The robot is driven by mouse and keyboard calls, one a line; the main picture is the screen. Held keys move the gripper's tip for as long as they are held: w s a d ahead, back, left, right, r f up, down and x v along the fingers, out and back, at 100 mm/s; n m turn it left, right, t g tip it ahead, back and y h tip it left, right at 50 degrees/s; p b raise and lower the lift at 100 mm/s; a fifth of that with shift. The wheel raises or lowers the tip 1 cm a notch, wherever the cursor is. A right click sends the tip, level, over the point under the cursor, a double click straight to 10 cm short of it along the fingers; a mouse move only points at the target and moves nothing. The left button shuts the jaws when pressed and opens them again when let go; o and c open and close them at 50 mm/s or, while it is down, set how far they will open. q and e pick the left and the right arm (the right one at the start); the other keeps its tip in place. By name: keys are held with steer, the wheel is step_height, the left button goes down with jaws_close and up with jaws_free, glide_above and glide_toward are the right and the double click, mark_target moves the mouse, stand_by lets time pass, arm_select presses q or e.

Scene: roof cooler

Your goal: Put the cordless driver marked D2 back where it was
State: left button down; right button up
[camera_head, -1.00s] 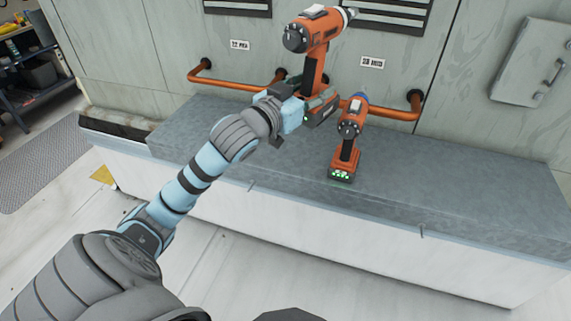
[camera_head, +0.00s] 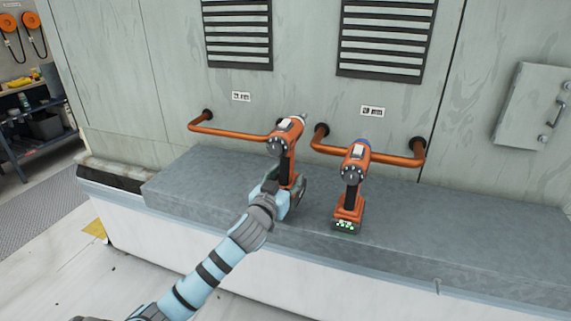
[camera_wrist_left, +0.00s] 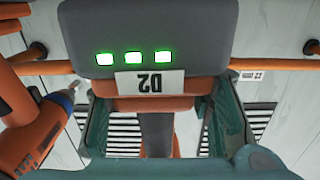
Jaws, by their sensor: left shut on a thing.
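The orange and black cordless driver D2 (camera_head: 287,150) is upright at the ledge, left of a second driver. The wrist view shows its dark base (camera_wrist_left: 150,38), with an upside-down D2 label (camera_wrist_left: 150,82) and lit green lamps. My left gripper (camera_head: 284,194) is shut on this driver low down, near its base, and hides part of it. I cannot tell whether the base touches the ledge. The second orange driver (camera_head: 354,178) stands on the ledge (camera_head: 440,225); it also shows in the left wrist view (camera_wrist_left: 35,132). My right gripper is out of view.
Two orange rails, left (camera_head: 230,131) and right (camera_head: 385,157), stick out from the wall behind the drivers. Small labels (camera_head: 241,96) and vents (camera_head: 237,35) are above. The ledge is clear to the right of the second driver.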

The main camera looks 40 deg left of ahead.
arm_select(q)
step_height(320, 180, down, 4)
steer(key=shift+d+f+b, duration=0.1)
steer(key=shift+f+b, duration=0.1)
steer(key=shift+b, duration=0.5)
steer(key=c, duration=0.6)
jaws_free()
steer(key=shift+s, duration=0.1)
